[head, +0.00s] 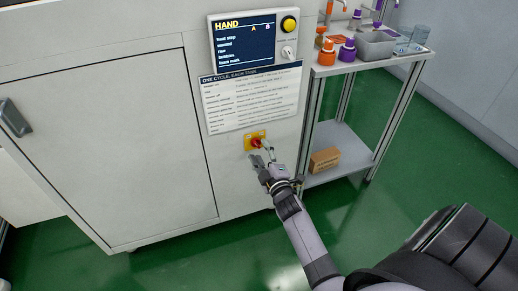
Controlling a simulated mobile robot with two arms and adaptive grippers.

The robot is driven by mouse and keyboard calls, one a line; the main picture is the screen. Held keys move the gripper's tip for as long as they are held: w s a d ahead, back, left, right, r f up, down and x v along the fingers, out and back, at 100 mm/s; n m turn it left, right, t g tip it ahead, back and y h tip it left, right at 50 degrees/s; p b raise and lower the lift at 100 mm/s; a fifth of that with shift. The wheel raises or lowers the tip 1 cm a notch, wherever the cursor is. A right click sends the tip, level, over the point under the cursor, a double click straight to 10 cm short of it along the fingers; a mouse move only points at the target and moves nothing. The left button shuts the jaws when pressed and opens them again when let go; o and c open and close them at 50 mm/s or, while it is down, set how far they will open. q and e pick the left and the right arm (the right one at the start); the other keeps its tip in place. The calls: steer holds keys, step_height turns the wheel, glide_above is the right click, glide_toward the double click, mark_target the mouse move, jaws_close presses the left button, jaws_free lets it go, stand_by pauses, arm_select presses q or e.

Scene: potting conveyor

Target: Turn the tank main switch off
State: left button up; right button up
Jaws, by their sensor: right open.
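The main switch (255,142) is a red rotary knob on a yellow plate, low on the front of the white cabinet. My right gripper (262,156) is just below and in front of the switch, its fingers apart near the knob. I cannot tell whether a finger touches the knob. The exact angle of the knob is too small to read. My left gripper is not in view.
Above the switch are an instruction sheet (252,98) and a display panel (244,42) with a yellow button (289,24). A grey side table (340,150) with bottles, a bin and a cardboard box (324,160) stands close at the right. Green floor is clear in front.

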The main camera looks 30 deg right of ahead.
steer(key=v, duration=0.9)
steer(key=shift+s, duration=0.2)
